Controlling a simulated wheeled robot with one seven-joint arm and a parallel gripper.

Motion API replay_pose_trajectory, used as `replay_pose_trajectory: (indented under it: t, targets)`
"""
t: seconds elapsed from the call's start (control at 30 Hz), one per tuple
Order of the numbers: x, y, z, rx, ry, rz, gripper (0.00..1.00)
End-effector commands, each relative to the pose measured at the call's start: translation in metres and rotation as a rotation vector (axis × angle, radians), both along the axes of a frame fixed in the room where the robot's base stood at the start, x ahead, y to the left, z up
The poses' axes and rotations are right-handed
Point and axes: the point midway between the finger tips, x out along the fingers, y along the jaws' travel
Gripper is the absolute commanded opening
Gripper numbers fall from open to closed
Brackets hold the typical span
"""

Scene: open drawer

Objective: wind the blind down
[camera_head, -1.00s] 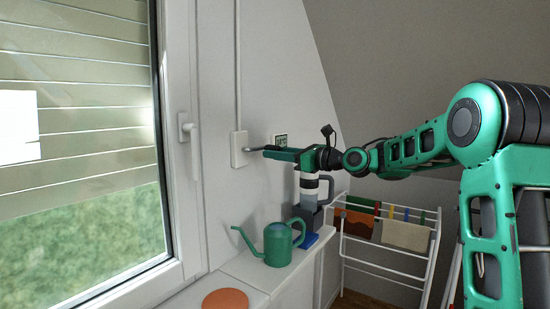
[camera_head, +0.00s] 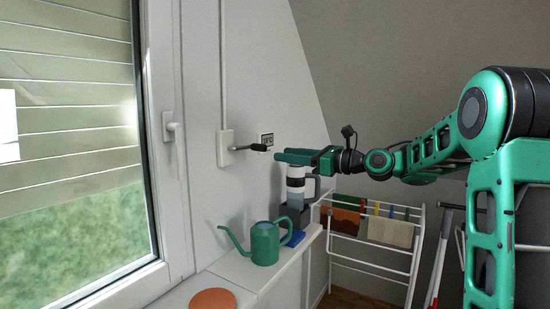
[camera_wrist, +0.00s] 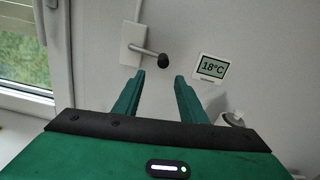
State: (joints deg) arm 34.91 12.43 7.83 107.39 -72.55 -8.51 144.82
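The blind (camera_head: 62,125) is a set of pale slats outside the window at the left of the head view. It covers the upper part of the pane, with green showing below its lower edge. A white winder box (camera_head: 226,148) is on the wall right of the window, also in the wrist view (camera_wrist: 131,45). Its grey crank arm ends in a black knob (camera_head: 259,147), which also shows in the wrist view (camera_wrist: 163,60). My gripper (camera_wrist: 158,78) is open and empty. Its fingers point toward the knob, apart from it, with the knob just beyond the gap between the fingertips.
A green watering can (camera_head: 265,243) and a terracotta disc (camera_head: 213,299) are on the white ledge. A thermometer display (camera_wrist: 212,67) is right of the knob. A drying rack (camera_head: 375,235) stands right; a window handle (camera_head: 171,127) is left.

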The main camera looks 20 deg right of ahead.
Motion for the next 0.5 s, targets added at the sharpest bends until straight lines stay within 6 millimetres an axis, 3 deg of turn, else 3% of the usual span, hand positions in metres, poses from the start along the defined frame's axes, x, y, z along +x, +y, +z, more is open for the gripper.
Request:
replay_pose_trajectory:
  t: [0.43, 0.5]
  targets:
    - [-0.0095, -0.0081, 0.0004, 0.000, -0.001, 0.001, 0.38]
    - [-0.0094, -0.0080, 0.0006, -0.004, -0.005, 0.001, 0.21]
